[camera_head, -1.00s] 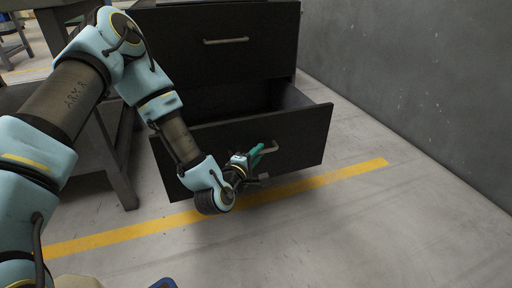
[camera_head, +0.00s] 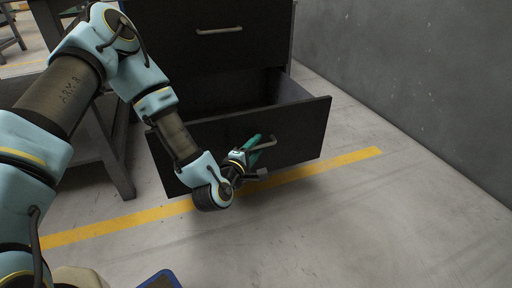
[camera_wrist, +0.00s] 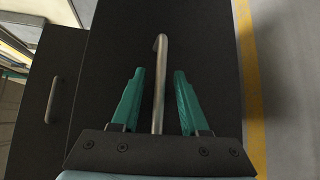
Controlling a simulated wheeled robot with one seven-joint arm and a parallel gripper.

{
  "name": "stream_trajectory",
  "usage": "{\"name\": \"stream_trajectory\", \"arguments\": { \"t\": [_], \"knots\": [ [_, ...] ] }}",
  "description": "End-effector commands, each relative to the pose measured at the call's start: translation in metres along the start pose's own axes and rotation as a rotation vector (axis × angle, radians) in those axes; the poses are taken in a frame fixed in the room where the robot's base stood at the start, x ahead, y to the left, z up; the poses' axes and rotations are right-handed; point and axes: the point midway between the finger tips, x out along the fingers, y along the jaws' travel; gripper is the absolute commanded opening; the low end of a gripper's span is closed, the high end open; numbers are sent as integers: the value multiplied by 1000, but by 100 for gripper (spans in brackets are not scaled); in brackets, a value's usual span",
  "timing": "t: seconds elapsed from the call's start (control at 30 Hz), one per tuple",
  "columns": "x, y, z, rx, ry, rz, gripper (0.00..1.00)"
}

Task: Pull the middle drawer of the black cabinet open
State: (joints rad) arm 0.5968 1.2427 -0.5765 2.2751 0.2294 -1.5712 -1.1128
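The black cabinet (camera_head: 200,38) stands at the top of the head view, its top cut off. One of its drawers (camera_head: 300,135) is pulled well out, with its inside showing. A closed drawer front with a bar handle (camera_head: 219,31) is above it. Whether the pulled drawer is the middle one cannot be told, as what lies below is hidden. My gripper (camera_head: 258,147) is at that drawer's handle (camera_head: 268,143). In the wrist view, the handle (camera_wrist: 160,85) runs between the two green fingers of my gripper (camera_wrist: 159,75), with a gap on each side.
A grey wall (camera_head: 410,80) rises on the right. A dark table leg (camera_head: 112,160) stands left of the cabinet, close to my arm. Bare floor (camera_head: 330,220) with a yellow line (camera_head: 340,161) is free in front and to the right.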

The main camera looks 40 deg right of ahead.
Motion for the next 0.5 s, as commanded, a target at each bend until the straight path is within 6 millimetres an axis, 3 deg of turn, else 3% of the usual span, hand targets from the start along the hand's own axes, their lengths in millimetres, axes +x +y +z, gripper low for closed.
{"name": "stream_trajectory", "arguments": {
  "t": [0.27,0.5],
  "knots": [
    [-2,0,0,0,-1,0,45],
    [-36,0,0,-2,-1,-5,45]
  ]
}}
